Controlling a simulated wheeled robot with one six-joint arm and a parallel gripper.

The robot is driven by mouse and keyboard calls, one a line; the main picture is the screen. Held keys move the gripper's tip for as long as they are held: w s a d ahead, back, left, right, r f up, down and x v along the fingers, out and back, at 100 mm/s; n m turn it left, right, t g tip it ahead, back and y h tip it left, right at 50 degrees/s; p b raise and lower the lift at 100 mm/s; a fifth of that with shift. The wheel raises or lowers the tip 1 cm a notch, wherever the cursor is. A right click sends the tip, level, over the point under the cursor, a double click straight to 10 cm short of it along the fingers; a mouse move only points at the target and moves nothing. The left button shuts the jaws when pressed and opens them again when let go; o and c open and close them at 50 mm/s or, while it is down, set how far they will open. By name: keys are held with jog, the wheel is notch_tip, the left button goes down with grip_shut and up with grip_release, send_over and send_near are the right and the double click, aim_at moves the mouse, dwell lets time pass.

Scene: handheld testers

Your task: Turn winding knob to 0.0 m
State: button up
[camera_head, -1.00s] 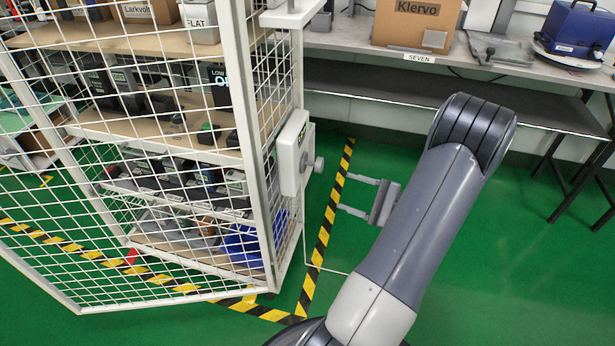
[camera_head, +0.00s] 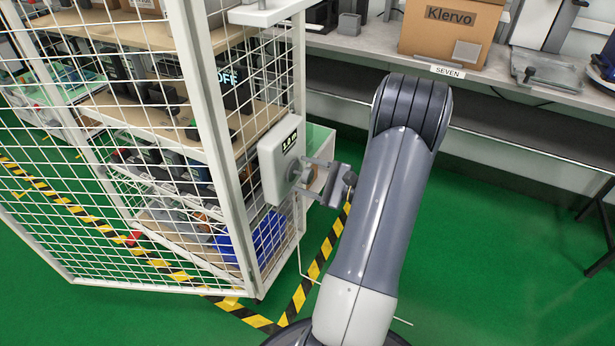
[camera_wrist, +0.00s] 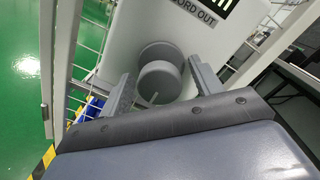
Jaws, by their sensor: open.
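The winding knob (camera_wrist: 159,82) is a grey round knob on the front of a white box (camera_head: 276,165) fixed to the side of the mesh cage. The box has a small dark display (camera_head: 290,142), too small to read surely in the head view; the wrist view shows part of it above the words "CORD OUT". My gripper (camera_head: 303,172) is at the knob, its two fingers open. In the wrist view my gripper (camera_wrist: 158,88) has one finger on each side of the knob, with a visible gap at both sides. The knob is partly hidden in the head view.
A white mesh cage (camera_head: 200,110) with shelves of devices stands at left. A bench (camera_head: 480,82) with a cardboard box (camera_head: 448,42) runs along the back.

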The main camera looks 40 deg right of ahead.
jog(key=shift+c, duration=0.5)
jog(key=c, duration=0.9)
jog(key=shift+o, duration=0.2)
jog(key=shift+r+m+p, duration=0.1)
jog(key=shift+m+p, duration=0.2)
jog(key=shift+p, duration=0.1)
